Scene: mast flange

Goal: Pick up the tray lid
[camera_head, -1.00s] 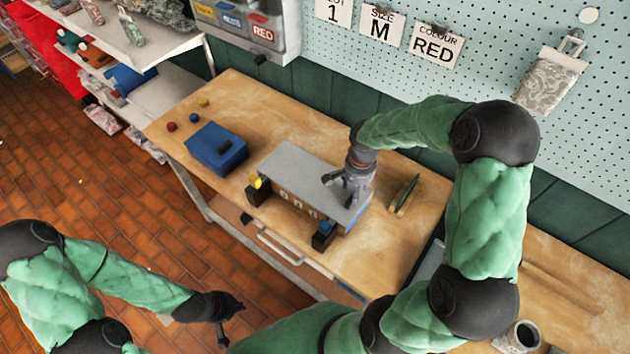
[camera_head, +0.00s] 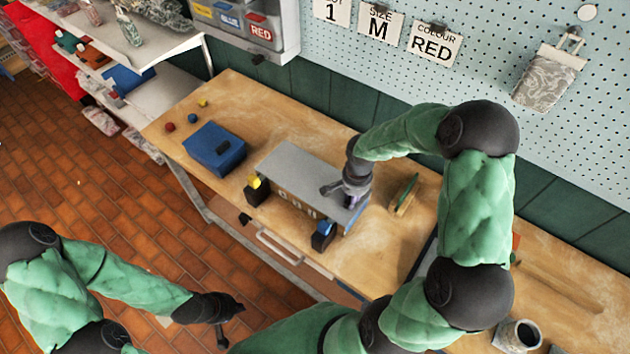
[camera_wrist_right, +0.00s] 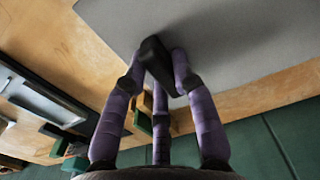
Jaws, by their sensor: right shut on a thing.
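The tray lid (camera_head: 300,172) is a flat grey panel on top of a low body on the workbench. It also shows as a wide grey surface in the right wrist view (camera_wrist_right: 235,50). My right gripper (camera_head: 352,198) is at the lid's right end, pointing down. In the right wrist view my right gripper's purple fingers (camera_wrist_right: 165,75) are closed around a dark piece at the lid, which looks like its handle. I cannot see a gap under the lid. My left gripper (camera_head: 232,322) is empty, with fingers apart, over the floor at lower left.
A blue box (camera_head: 215,148) stands left of the lid. Holders with a yellow piece (camera_head: 254,182) and a blue piece (camera_head: 324,228) are at the front. A green-and-wood item (camera_head: 404,195) lies to the right. A pegboard (camera_head: 490,60) rises behind.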

